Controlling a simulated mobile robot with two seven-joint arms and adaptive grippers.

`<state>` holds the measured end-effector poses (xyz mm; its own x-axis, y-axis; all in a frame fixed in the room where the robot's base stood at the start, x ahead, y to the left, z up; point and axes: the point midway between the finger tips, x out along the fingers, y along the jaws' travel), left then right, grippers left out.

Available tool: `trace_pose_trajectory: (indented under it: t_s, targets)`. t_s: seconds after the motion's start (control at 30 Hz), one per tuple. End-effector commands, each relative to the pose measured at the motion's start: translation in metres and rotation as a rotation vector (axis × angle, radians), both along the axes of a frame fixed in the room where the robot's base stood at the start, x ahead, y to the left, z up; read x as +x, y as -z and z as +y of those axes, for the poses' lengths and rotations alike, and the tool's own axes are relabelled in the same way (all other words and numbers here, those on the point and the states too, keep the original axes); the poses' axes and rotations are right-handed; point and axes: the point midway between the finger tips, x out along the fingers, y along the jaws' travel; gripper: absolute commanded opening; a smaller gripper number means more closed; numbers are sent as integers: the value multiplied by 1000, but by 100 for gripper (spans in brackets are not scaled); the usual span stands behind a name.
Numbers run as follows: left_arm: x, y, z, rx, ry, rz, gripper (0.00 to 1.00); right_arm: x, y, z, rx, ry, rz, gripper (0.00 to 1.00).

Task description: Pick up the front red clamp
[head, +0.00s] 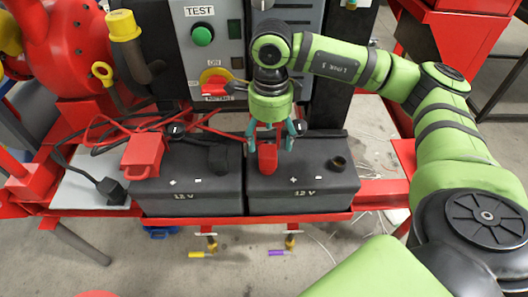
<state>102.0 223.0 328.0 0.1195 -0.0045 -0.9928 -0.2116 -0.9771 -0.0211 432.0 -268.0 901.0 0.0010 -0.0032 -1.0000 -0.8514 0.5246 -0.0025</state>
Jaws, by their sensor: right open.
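Two black 12 V batteries stand side by side on a red frame, the left battery (190,185) and the right battery (310,185). A red clamp (267,158) sits upright at the left end of the right battery's top. My right gripper (268,140) points down over this clamp, fingers open on either side of its upper part; I cannot tell whether they touch it. I cannot tell which piece is the front clamp. My left gripper is not in view.
A grey control panel (210,50) with a green button and a red rotary switch (215,88) stands close behind. Red and black cables (110,130) lie at left. A black cap (339,163) sits on the right battery. A red rail (290,218) runs along the front.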

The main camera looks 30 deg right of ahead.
Motion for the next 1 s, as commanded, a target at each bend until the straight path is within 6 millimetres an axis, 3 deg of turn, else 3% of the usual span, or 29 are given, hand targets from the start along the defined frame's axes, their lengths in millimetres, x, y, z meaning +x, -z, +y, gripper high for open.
trace_pose_trajectory:
  t_s: [0.03, 0.1, 0.23, 0.4, 0.6, 0.77, 0.8, 1.0]
  targets:
    - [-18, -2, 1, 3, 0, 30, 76, 1, 4, 1, 2, 0, 3, 76]
    - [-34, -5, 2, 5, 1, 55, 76, 4, 15, 2, 0, 0, 4, 76]
    - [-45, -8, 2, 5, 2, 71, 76, 7, 35, 4, 1, 0, 4, 76]
    - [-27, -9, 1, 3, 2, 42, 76, 7, 48, 4, 3, 0, -1, 76]
    - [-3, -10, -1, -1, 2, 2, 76, 7, 48, 4, 3, 0, -1, 76]
    - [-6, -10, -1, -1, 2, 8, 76, 7, 48, 4, 4, 0, -1, 12]
    - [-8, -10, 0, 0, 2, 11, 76, 8, 48, 4, 4, 0, -1, 6]
    - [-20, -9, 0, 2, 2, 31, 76, 8, 48, 4, 5, -1, -2, 6]
